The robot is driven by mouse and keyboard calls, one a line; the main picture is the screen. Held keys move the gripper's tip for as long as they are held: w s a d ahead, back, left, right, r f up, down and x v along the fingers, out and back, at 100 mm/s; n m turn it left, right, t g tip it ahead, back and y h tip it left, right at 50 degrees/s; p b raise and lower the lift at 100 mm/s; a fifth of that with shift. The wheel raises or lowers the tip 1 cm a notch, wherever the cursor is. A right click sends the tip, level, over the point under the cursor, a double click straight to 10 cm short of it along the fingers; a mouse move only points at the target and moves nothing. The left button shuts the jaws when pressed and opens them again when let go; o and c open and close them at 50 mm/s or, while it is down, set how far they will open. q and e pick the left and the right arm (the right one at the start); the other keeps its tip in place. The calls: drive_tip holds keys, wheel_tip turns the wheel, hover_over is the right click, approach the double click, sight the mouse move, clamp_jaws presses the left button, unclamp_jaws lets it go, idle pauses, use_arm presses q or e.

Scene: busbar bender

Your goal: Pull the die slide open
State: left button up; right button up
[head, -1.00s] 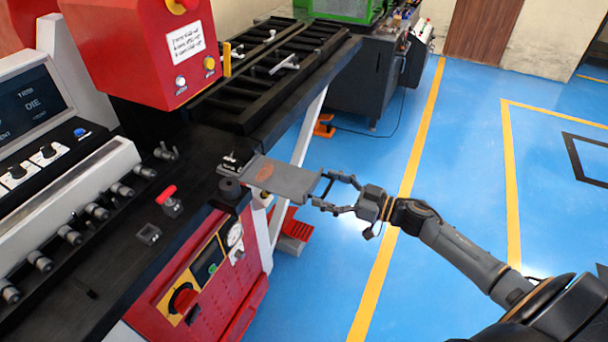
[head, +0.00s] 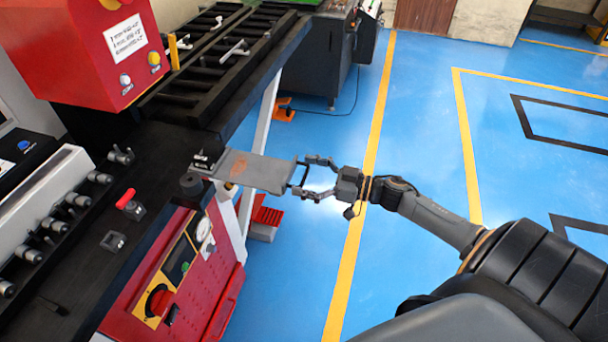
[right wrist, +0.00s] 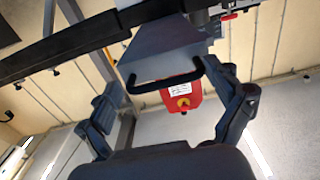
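The die slide (head: 258,172) is a flat grey plate with an orange-brown mark. It sticks out from the machine's front edge over the floor. A black U-shaped handle (head: 294,177) is on its outer end; the handle also shows in the right wrist view (right wrist: 165,83), under the grey plate (right wrist: 160,48). My right gripper (head: 302,176) is at the handle, its fingers spread apart around the handle's ends. In the right wrist view the fingers (right wrist: 168,92) stand wide on both sides of the handle, with gaps visible. Contact cannot be told. My left gripper is not in view.
The busbar machine's black bench (head: 150,150) fills the left, with a red control box (head: 95,50) above and a red front panel (head: 185,270) below. A red pedal (head: 266,215) stands on the floor under the slide.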

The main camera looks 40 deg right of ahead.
drive_tip(key=shift+s+f, duration=0.1)
drive_tip(key=v, duration=1.2)
drive_tip(key=s+d+f+m+h, duration=0.2)
drive_tip(key=d+f+m+h, duration=0.15)
drive_tip(key=f, duration=0.65)
drive_tip(key=s+d+f+m+h, duration=0.15)
drive_tip(key=f+h, duration=0.35)
drive_tip(key=f, duration=0.5)
drive_tip(key=s+a+f+m+g+h, duration=0.15)
drive_tip(key=s+f, duration=0.25)
drive_tip(key=f, duration=0.4)
drive_tip(key=s+a+f+m+g+h, duration=0.1)
drive_tip(key=s+f+g+h, duration=0.15)
drive_tip(key=s+f, duration=0.4)
drive_tip(key=s+a+f+n+g+y, duration=0.1)
drive_tip(key=s+a+f+n+g, duration=0.1)
drive_tip(key=s+a+f+g, duration=0.7)
drive_tip(key=s+a+f, duration=0.8)
drive_tip(key=s+a, duration=0.2)
drive_tip(key=a, duration=0.1)
drive_tip(key=shift+s, duration=0.25)
